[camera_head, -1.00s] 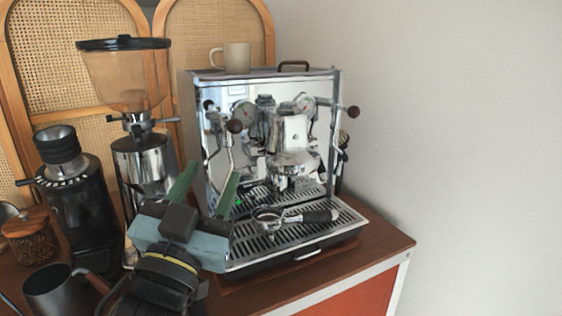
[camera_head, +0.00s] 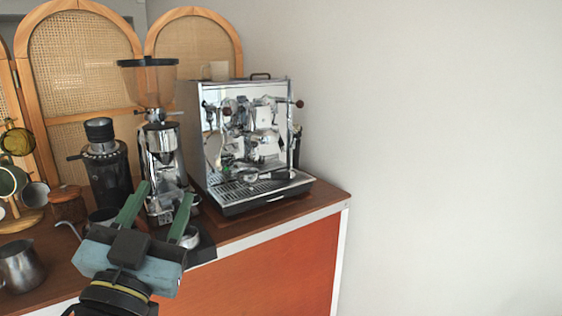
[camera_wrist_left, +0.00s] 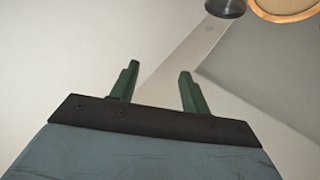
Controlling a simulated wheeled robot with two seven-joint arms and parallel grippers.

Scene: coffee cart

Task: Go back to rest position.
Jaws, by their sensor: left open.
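My left gripper (camera_head: 156,212) is open and empty in the head view. Its two green fingers stand apart, in front of the cart's front edge and left of the espresso machine. In the left wrist view the open fingers (camera_wrist_left: 160,92) have nothing between them. The chrome espresso machine (camera_head: 240,130) stands on the wooden cart top (camera_head: 270,215). A portafilter (camera_head: 262,176) with a dark handle lies on its drip tray. My right gripper does not show.
A grinder (camera_head: 160,150) with a clear hopper, a black grinder (camera_head: 107,170) and a metal pitcher (camera_head: 20,266) stand on the cart. A cup (camera_head: 218,70) is on top of the machine. Rattan screens (camera_head: 80,60) stand behind. The floor space to the right looks clear.

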